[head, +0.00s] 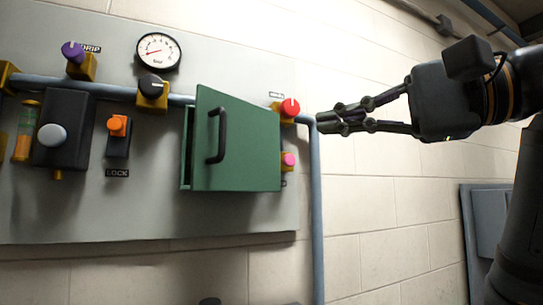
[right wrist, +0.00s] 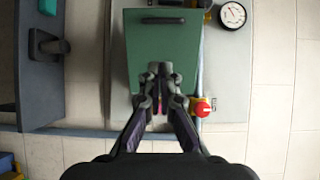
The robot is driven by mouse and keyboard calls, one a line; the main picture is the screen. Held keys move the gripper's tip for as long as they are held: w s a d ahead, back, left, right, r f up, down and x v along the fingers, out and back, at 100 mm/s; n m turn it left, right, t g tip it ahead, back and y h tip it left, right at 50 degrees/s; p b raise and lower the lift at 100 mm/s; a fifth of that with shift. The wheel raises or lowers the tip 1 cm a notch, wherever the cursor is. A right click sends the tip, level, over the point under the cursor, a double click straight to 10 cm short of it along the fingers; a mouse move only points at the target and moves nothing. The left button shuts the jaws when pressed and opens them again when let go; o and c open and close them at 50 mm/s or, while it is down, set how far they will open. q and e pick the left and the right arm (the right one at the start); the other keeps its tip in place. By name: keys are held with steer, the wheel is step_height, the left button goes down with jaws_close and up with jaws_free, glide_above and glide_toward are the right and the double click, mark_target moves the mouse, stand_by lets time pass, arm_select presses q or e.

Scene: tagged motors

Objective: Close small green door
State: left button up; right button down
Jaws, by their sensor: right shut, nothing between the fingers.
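The small green door (head: 245,150) stands ajar on the wall panel. Its left edge, with a dark handle (head: 217,136), stands out from the green box frame (head: 187,150) behind it. Its right side is nearer the panel. My right gripper (head: 332,122) is shut and empty, to the right of the door and apart from it in the head view. In the right wrist view the door (right wrist: 150,48) lies beyond the fingertips (right wrist: 160,72), which overlap its near edge; contact cannot be told. My left gripper is not in view.
A red knob (head: 290,107) and a pink button (head: 288,160) sit by the door's right edge. A blue-grey pipe (head: 316,220) runs down beside the panel. A gauge (head: 158,51) and other knobs are to the left.

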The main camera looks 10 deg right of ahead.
steer(key=s+a+r, duration=0.1)
steer(key=s+a, duration=0.1)
steer(key=s, duration=0.1)
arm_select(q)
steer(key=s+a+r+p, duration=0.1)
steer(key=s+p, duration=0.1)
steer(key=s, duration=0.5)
arm_select(e)
steer(key=p, duration=0.2)
glide_toward(225, 131)
steer(key=x, duration=0.4)
steer(key=shift+p+x, duration=0.45)
steer(key=shift+x, duration=0.75)
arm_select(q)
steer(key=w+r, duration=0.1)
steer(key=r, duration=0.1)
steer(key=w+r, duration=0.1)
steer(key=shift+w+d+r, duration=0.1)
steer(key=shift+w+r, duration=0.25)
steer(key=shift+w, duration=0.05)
arm_select(e)
steer(key=shift+w+a, duration=0.15)
steer(key=shift+a, duration=0.05)
